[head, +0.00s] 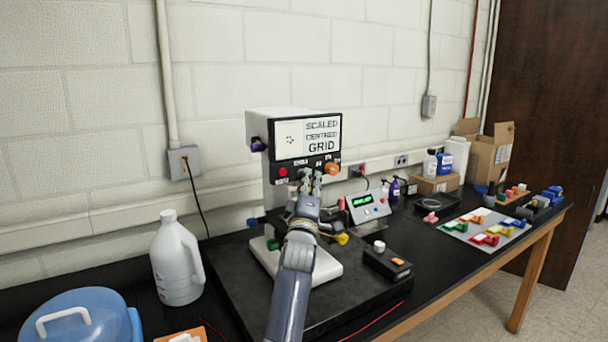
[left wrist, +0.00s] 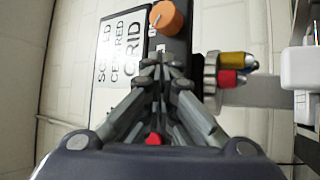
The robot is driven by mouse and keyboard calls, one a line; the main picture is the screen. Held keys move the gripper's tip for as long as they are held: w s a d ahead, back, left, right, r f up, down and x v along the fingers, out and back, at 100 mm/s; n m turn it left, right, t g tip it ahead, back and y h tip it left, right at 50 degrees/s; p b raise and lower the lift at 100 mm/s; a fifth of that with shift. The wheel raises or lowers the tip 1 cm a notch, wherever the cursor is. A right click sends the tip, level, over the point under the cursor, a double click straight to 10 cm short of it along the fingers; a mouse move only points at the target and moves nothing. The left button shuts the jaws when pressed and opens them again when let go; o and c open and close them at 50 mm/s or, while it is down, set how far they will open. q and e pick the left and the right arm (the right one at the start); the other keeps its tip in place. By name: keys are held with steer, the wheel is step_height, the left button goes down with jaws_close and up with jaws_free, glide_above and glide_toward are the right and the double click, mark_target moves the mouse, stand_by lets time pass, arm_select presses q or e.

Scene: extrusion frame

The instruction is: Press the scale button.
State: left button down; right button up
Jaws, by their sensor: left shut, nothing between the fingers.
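A white and black machine (head: 257,125) stands against the wall, with a screen (head: 308,137) reading "SCALED CENTRED GRID". Its dark control strip carries a red button (head: 283,172), an orange knob (head: 332,168) and small labels too small to read. Which control is the scale button I cannot tell. My left gripper (head: 312,179) is shut and empty in front of the strip, between the red button and orange knob. In the left wrist view the fingertips (left wrist: 162,66) lie just below the orange knob (left wrist: 166,17); the red button (left wrist: 155,138) shows between the fingers. Whether the tips touch the strip is unclear.
A purple knob (head: 258,145) juts from the machine's left side. A grey meter with a green display (head: 366,206) and a black box with an orange button (head: 388,262) stand to the right. A white jug (head: 177,262) stands left. Coloured parts fill a mat further right.

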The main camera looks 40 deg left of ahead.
stand_by(0.3)
arm_select(q)
steer(key=shift+s+d, duration=0.35)
steer(key=shift+d, duration=0.4)
steer(key=d, duration=0.1)
steer(key=s+d, duration=0.1)
steer(key=d, duration=0.1)
steer(key=s+d, duration=0.1)
steer(key=shift+d, duration=0.3)
stand_by(0.7)
